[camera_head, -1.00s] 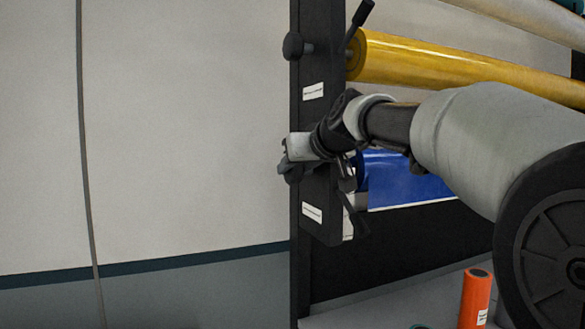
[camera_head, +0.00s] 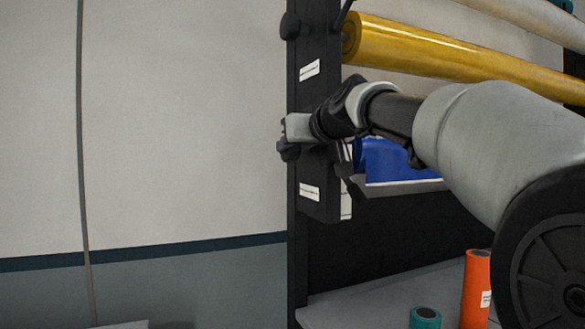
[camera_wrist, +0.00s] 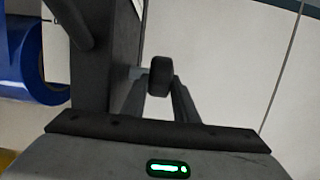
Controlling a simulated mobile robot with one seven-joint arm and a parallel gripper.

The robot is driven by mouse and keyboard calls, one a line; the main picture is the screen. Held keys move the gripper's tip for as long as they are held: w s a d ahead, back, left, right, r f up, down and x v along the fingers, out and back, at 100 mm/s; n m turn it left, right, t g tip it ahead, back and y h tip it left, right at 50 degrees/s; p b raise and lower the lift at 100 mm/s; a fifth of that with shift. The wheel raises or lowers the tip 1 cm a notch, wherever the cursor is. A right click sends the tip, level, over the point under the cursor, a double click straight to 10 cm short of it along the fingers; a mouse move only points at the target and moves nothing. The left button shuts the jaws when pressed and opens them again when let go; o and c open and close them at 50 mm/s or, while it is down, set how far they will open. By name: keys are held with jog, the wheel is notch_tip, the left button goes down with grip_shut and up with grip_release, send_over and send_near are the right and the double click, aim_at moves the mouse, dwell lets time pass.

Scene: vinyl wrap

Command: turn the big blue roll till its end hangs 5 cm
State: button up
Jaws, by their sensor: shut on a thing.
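The big blue roll (camera_head: 392,160) lies level in the black rack, partly hidden behind my arm. Its lower edge shows a pale strip above a grey bar (camera_head: 400,189), and how far its end hangs cannot be told. It also shows at the left of the wrist view (camera_wrist: 22,55). My gripper (camera_head: 292,130) is at the outer left side of the rack's upright, level with the blue roll. In the wrist view my gripper (camera_wrist: 160,92) is shut on a black knob (camera_wrist: 160,76), which sits between the two fingers.
The black upright (camera_head: 318,190) carries white labels. A yellow roll (camera_head: 440,55) lies above the blue one, with a pale roll (camera_head: 530,22) higher. An orange roll (camera_head: 476,285) and a teal roll (camera_head: 425,317) stand on the grey surface below. The left side is open before a plain wall.

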jog(key=shift+f+t+y+b, duration=0.5)
jog(key=shift+t+b, duration=0.3)
jog(key=shift+b, duration=2.5)
jog(key=shift+s+r+t+b, duration=0.1)
jog(key=shift+t+b, duration=0.3)
jog(key=shift+b, duration=0.65)
jog(key=shift+r, duration=0.2)
jog(key=shift+r, duration=0.1)
jog(key=o, duration=0.8)
